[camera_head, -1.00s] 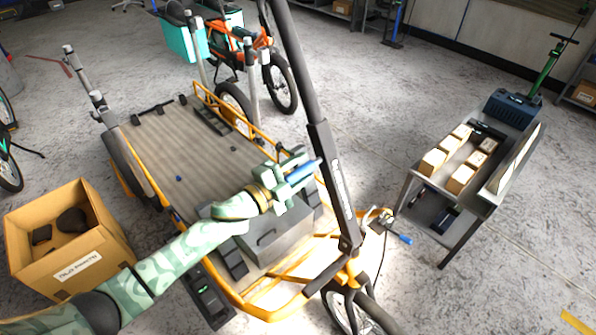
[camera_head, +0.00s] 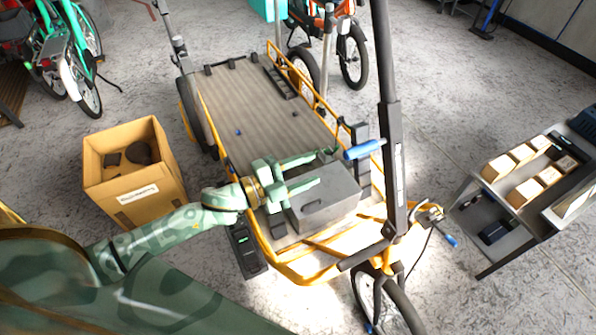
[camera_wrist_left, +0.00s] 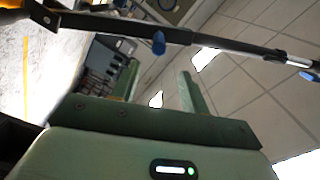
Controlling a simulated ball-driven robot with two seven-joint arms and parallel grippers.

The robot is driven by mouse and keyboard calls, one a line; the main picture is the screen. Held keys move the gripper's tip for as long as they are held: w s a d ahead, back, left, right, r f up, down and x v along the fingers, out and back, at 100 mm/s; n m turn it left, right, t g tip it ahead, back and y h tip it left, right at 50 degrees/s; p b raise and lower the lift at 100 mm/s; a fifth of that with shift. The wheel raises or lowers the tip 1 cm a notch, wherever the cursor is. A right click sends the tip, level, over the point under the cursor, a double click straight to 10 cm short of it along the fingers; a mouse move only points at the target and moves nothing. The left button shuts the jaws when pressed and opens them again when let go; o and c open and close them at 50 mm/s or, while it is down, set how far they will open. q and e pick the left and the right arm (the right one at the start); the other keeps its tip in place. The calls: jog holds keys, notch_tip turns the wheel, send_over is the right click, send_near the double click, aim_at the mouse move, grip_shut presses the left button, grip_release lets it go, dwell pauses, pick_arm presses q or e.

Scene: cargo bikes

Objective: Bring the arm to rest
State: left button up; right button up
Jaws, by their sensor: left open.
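My left gripper (camera_head: 328,167) is a pale green parallel gripper over the front of the cargo bike's bed. Its two fingers stand apart with nothing between them, pointing right. It also shows open in the left wrist view (camera_wrist_left: 160,80). The blue handlebar grip (camera_head: 363,149) is just beyond the fingertips to the right and looks apart from them. In the left wrist view the blue grip (camera_wrist_left: 158,43) shows above the fingers on the dark bar. My right gripper is not in view.
A grey box (camera_head: 325,208) sits on the bike bed (camera_head: 255,100) below the gripper. The dark steering column (camera_head: 391,150) stands right of it. A cardboard box (camera_head: 150,204) is on the floor at left. A metal bench (camera_head: 508,232) with wooden blocks stands at right.

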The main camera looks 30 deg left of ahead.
pick_arm(q)
jog(key=shift+v, duration=0.85)
jog(key=a+f+n+g+y, duration=0.1)
jog(key=a+f+n+y, duration=0.4)
jog(key=f, duration=0.4)
jog(key=a+f+n+g+y, duration=0.1)
jog(key=a+f+n+y, duration=0.2)
jog(key=a+f, duration=0.45)
jog(key=s+a+f+n+g+y, duration=0.35)
jog(key=s+f, duration=0.65)
jog(key=f, duration=0.4)
jog(key=s+f+n+g, duration=0.3)
jog(key=s+f, duration=0.6)
jog(key=s, duration=0.3)
jog(key=s+d+f+n+g, duration=0.1)
jog(key=s+d+f+g, duration=0.1)
jog(key=s+d, duration=0.3)
jog(key=s+d+f+n+g, duration=0.1)
jog(key=s+d+f+g, duration=0.2)
jog(key=s, duration=1.1)
jog(key=shift+d, duration=0.9)
